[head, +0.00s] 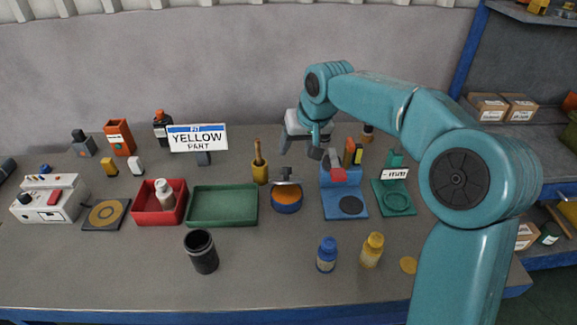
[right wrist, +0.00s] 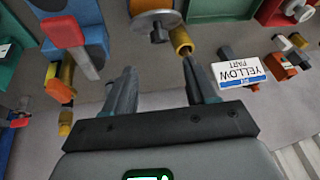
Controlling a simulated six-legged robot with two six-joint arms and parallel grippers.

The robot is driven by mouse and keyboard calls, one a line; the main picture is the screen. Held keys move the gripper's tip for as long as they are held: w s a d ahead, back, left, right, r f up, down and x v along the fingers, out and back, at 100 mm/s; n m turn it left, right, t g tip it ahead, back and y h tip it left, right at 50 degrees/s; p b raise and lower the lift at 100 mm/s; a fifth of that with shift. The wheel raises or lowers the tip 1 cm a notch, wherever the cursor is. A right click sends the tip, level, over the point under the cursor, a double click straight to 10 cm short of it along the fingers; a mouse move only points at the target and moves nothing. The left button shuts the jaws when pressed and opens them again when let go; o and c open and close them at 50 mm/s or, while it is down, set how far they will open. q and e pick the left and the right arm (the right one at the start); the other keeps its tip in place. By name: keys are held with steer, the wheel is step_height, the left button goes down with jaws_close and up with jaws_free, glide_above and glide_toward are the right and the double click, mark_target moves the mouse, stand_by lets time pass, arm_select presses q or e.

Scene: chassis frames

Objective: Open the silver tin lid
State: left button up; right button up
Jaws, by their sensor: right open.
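A round blue tin (head: 287,208) with an orange top or filling stands mid-table. A silver-grey lid (head: 288,183) with a dark knob shows at its back edge; I cannot tell how far it is raised. In the right wrist view the silver lid (right wrist: 152,22) and its knob are at the top, against the tin's orange (right wrist: 150,4). My right gripper (head: 300,151) is open and empty, behind and above the tin, apart from the lid. Its spread fingers (right wrist: 162,66) also show in the right wrist view. My left gripper is out of view.
A yellow holder with a wooden handle (head: 260,174) stands left of the tin, and a blue stand (head: 342,205) is close on its right. A green tray (head: 222,220) lies further left. Blue (head: 327,262) and yellow (head: 372,252) bottles stand in front.

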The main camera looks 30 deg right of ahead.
mark_target(286, 174)
steer(key=x, duration=0.9)
steer(key=shift+f, duration=0.25)
steer(key=shift+w+f, duration=0.3)
steer(key=shift+s+r+p, duration=0.1)
steer(key=shift+r+p, duration=0.05)
steer(key=shift+p, duration=0.2)
jaws_close()
